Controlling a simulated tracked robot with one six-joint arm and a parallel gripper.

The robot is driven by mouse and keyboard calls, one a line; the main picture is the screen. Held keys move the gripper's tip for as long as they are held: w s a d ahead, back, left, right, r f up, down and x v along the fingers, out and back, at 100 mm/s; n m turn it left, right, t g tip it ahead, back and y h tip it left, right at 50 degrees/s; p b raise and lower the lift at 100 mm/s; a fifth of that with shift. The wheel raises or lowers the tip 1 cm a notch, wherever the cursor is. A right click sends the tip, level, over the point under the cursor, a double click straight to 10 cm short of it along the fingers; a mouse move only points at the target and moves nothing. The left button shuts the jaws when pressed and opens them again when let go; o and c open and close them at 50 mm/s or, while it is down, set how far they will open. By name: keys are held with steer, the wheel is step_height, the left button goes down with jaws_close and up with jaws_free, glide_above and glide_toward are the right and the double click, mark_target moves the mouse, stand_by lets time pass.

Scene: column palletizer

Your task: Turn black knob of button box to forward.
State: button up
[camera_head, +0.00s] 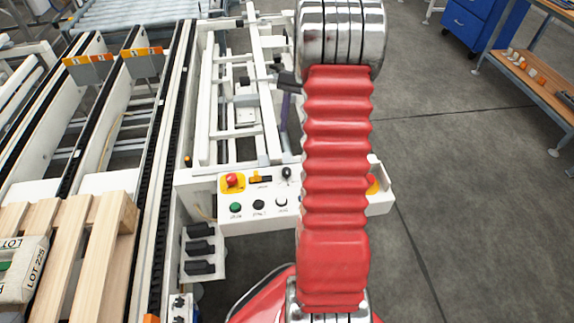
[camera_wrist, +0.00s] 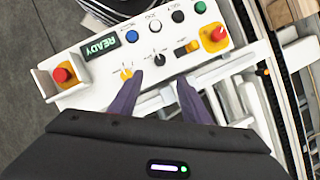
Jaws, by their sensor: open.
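The button box (camera_wrist: 105,52) is a white panel. In the wrist view its black knob (camera_wrist: 160,59) sits near the panel edge, between a small yellow knob and an orange-and-black switch. I cannot tell which mark the knob points to. My gripper (camera_wrist: 160,78) has two purple fingers, open and empty, with their tips on either side of and just short of the knob in the picture. In the head view the box front (camera_head: 246,216) and the black knob (camera_head: 287,172) show below my gripper (camera_head: 284,128), which appears above the panel. My red arm hides the box's right part.
A red emergency button on yellow (camera_wrist: 214,36) and a row of push buttons share the panel, with a READY display (camera_wrist: 101,46). A red button (camera_wrist: 61,75) sits in a white guard at the far end. White conveyor framing (camera_head: 213,100) stands behind the box.

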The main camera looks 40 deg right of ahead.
mark_target(286, 170)
steer(key=x, duration=1.4)
steer(key=shift+r, duration=0.1)
steer(key=c, duration=1)
